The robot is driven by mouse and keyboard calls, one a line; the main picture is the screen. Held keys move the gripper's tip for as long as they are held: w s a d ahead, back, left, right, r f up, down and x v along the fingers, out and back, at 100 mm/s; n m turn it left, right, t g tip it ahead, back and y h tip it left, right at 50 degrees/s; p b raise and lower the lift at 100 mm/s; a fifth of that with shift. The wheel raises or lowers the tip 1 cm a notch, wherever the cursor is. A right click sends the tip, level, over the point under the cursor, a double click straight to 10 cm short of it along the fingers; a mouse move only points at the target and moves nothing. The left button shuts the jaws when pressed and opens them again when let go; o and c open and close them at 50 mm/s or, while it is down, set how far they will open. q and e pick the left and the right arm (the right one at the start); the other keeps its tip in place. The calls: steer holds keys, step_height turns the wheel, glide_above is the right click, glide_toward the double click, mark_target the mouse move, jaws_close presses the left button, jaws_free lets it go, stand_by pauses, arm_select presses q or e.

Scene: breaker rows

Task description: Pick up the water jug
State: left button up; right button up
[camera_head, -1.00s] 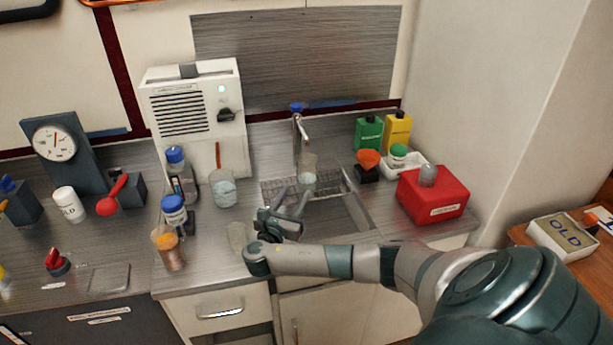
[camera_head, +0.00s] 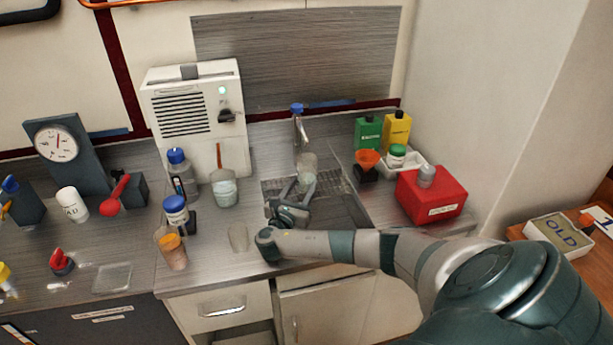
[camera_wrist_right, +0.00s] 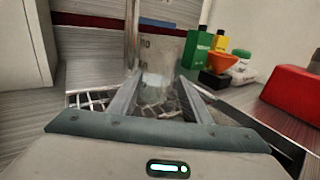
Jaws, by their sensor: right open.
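A clear jug (camera_head: 307,166) with some water in it stands under the tap at the back of the sink. In the right wrist view the jug (camera_wrist_right: 160,62) shows upright ahead, between the lines of my two fingers. My right gripper (camera_head: 297,187) is open and just in front of the jug, over the sink; its fingers (camera_wrist_right: 160,82) point at the jug with nothing gripped. I cannot tell whether the fingertips reach past the jug's near side. My left gripper is out of view.
The tap (camera_head: 299,128) rises right behind the jug. A red box (camera_head: 432,195), a green bottle (camera_head: 367,133) and a yellow bottle (camera_head: 396,130) stand to the right. A beaker (camera_head: 224,188) and an empty clear cup (camera_head: 238,238) stand left of the gripper. The sink drainer (camera_head: 346,184) lies around the jug.

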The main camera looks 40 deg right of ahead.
jaws_close()
steer(key=shift+r, duration=0.3)
stand_by(0.4)
steer(key=shift+r+b, duration=0.55)
steer(key=shift+r, duration=0.65)
steer(key=shift+s+r, duration=0.1)
steer(key=shift+r, duration=0.15)
steer(key=shift+s+a+b, duration=0.45)
steer(key=shift+s+a, duration=1)
steer(key=shift+s, duration=1.1)
steer(key=shift+s+a+b, duration=0.4)
steer(key=shift+s+a, duration=1)
steer(key=shift+s, duration=1.2)
steer(key=shift+s+a+b, duration=0.45)
steer(key=shift+s+a, duration=1)
steer(key=shift+s, duration=1.1)
